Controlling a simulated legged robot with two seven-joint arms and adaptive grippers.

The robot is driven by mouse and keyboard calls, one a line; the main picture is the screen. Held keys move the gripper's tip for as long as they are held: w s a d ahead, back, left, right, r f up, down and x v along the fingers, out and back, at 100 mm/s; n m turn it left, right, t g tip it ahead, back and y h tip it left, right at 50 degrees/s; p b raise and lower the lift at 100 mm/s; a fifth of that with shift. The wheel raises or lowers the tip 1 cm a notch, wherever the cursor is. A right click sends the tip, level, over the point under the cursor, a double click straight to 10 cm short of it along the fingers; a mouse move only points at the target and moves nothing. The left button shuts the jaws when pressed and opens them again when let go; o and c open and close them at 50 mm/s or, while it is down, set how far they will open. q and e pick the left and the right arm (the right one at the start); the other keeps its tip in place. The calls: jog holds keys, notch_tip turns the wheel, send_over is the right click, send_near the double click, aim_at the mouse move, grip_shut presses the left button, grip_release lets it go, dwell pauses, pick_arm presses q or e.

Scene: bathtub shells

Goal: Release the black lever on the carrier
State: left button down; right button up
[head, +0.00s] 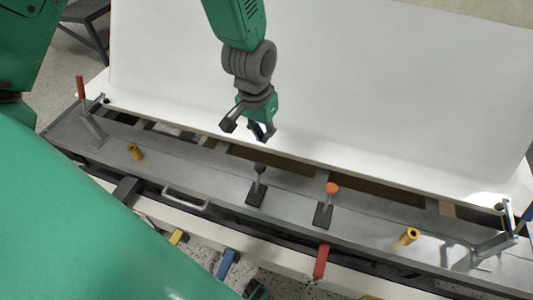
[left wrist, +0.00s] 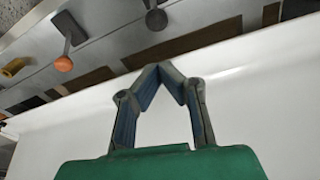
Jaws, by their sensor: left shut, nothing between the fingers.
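The black lever (head: 258,186), with a dark ball knob, stands upright on a small dark plate on the long grey metal carrier (head: 385,226). Its knob shows at the top of the left wrist view (left wrist: 156,19). My left gripper (head: 263,136) hangs just behind and above the black lever, apart from it. Its fingertips (left wrist: 160,66) meet, with nothing between them. A similar lever with an orange knob (head: 331,188) stands to the right of the black lever; it also shows in the left wrist view (left wrist: 64,64). My right gripper cannot be made out.
A large white shell panel (head: 350,80) rises behind the carrier. Yellow cylinders (head: 135,152) (head: 409,236), a grey handle (head: 186,198) and a red-handled clamp (head: 81,90) stand on the carrier. Red (head: 321,261) and blue (head: 227,264) handles line the front edge.

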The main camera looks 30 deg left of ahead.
aim_at(259, 175)
pick_arm(q)
jog(key=shift+f, duration=0.15)
jog(key=f, duration=0.3)
jog(key=f+b, duration=0.1)
jog(key=f, duration=0.2)
jog(key=w+f+b, duration=0.1)
jog(key=f, duration=0.3)
jog(key=shift+d, duration=0.2)
jog(key=shift+a+r, duration=0.1)
